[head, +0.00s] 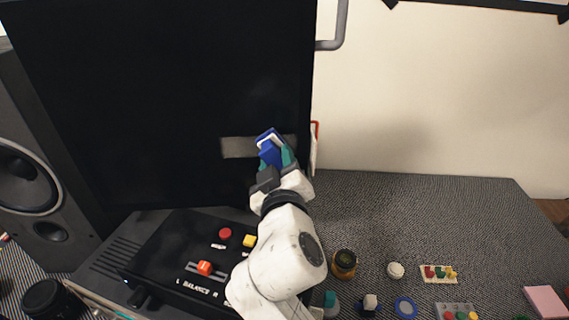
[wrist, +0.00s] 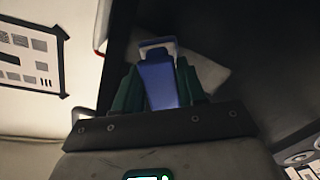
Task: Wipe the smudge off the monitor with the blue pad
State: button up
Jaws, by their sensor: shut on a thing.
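The monitor (head: 160,90) is a large upright black screen filling the left of the head view; its dark face also shows in the wrist view (wrist: 275,50). A pale grey smudge (head: 237,148) lies as a band low on the right part of the screen. It appears as a light patch in the wrist view (wrist: 207,74), partly hidden behind my gripper. My gripper (head: 277,157), with teal fingers, is shut on the blue pad (wrist: 159,84), which has a pale far edge. The pad is at the smudge's right end, at or very near the screen; I cannot tell if it touches.
A black control box (head: 190,262) with red and yellow knobs stands below the monitor. A speaker (head: 30,180) is at the left. Several small parts, including a brass ring (head: 344,264) and a blue ring (head: 405,307), lie on the grey mat (head: 430,215), whose back is clear.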

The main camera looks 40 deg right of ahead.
jog(key=shift+w+a+b, duration=0.55)
jog(key=shift+w+a, duration=0.55)
jog(key=shift+a, duration=0.4)
jog(key=shift+w+a+b, duration=0.6)
jog(key=shift+w+a, duration=0.45)
jog(key=shift+a, duration=0.4)
jog(key=shift+w+a+b, duration=0.55)
jog(key=shift+w+a, duration=0.55)
jog(key=shift+a, duration=0.4)
jog(key=shift+v, duration=3)
jog(key=shift+s, duration=0.1)
jog(key=v, duration=0.2)
jog(key=shift+s+a, duration=0.2)
jog(key=shift+s, duration=0.15)
jog(key=b+x, duration=0.1)
jog(key=x, duration=0.5)
jog(key=shift+w+d+f, duration=0.25)
jog(key=shift+d+f, duration=0.05)
